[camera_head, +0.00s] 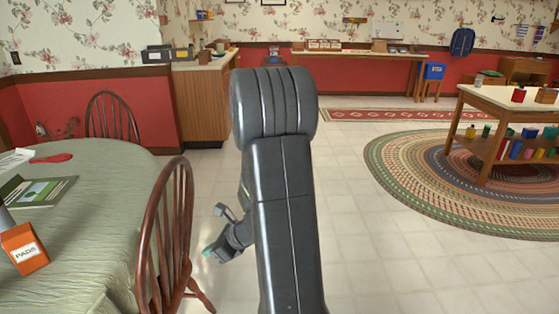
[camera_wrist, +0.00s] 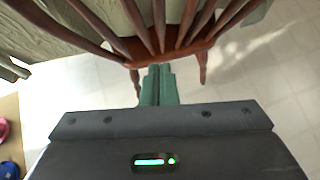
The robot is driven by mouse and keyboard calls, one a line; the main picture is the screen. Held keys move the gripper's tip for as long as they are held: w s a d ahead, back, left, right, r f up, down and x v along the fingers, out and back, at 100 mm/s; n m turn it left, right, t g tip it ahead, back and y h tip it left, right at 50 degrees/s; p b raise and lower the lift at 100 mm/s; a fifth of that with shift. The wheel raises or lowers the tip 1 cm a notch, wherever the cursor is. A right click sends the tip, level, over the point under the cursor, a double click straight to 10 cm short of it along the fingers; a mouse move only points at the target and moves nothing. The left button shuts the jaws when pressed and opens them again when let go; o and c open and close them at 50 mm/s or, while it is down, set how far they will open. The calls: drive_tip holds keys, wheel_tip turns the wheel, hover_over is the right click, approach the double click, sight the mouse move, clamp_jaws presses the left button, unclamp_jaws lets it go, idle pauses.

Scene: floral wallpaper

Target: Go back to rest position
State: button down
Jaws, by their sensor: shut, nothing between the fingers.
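My gripper (camera_head: 208,250) hangs low over the tiled floor, just right of a brown wooden chair (camera_head: 172,235) in the head view. Its teal fingers are shut with nothing between them; they also show in the wrist view (camera_wrist: 158,85), pointing toward the chair's seat and spindles (camera_wrist: 165,45). The fingertips overlap the chair's edge in the wrist view, and I cannot tell whether they touch it. My dark grey arm fills the middle of the head view and hides part of the floor and back counter.
A table with a green cloth (camera_head: 100,190) stands at left, bearing an orange box (camera_head: 24,248). A braided rug (camera_head: 410,185) and a wooden shelf table (camera_head: 500,98) are at right. A wooden counter (camera_head: 200,105) stands behind. The tiled floor (camera_head: 400,270) at front right is clear.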

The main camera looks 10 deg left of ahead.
drive_tip(key=b, duration=0.2)
approach(170, 263)
wheel_tip(170, 263, down, 3)
drive_tip(key=a, duration=0.3)
drive_tip(key=shift+w+r+p, duration=0.15)
drive_tip(key=shift+r+p, duration=0.05)
drive_tip(key=shift+p, duration=0.2)
drive_tip(key=shift+w+a, duration=0.1)
drive_tip(key=shift+a, duration=0.35)
drive_tip(key=shift+d, duration=0.1)
